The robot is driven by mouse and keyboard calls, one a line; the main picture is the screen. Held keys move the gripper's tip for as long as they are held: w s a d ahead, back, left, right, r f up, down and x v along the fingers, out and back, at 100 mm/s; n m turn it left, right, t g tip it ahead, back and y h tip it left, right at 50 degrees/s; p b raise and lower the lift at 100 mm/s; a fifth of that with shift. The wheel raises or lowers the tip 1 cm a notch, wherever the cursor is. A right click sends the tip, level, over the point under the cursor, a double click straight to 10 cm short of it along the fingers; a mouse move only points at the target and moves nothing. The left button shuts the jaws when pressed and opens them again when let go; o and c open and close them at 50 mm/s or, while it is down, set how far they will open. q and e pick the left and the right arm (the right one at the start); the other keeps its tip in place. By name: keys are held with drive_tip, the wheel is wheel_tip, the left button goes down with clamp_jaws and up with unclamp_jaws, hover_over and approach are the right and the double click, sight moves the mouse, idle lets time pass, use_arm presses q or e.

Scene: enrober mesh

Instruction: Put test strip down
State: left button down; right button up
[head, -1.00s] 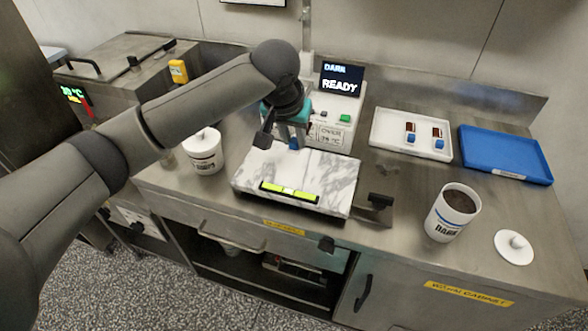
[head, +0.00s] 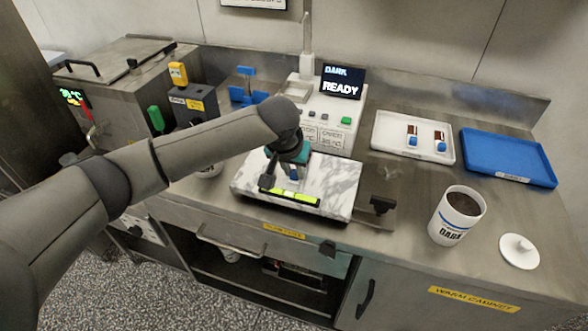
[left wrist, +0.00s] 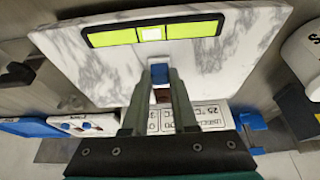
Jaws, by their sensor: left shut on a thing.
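My left gripper (head: 292,177) is over the marble slab (head: 335,180), close behind the yellow-green bar (head: 292,194) with a white middle square. In the left wrist view its two fingers (left wrist: 159,88) are shut on the test strip (left wrist: 159,73), whose blue end shows between the fingertips with a brown part behind it. In the head view only a bit of the blue end shows. I cannot tell whether the strip touches the slab. The slab and bar fill the upper part of the left wrist view. My right gripper is not in view.
A white tray (head: 388,150) with two blue-ended strips and a blue tray (head: 530,177) stand at the right. An open brown-filled pot (head: 449,232) and a white lid (head: 518,250) stand in front. A device (head: 328,115) reading "DARK READY" stands behind the slab.

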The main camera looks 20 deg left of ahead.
use_arm(q)
drive_tip(key=c, duration=0.7)
unclamp_jaws()
drive_tip(key=shift+f, duration=0.1)
drive_tip(key=shift+r, duration=0.2)
drive_tip(key=p+v, duration=0.2)
drive_tip(key=v, duration=1)
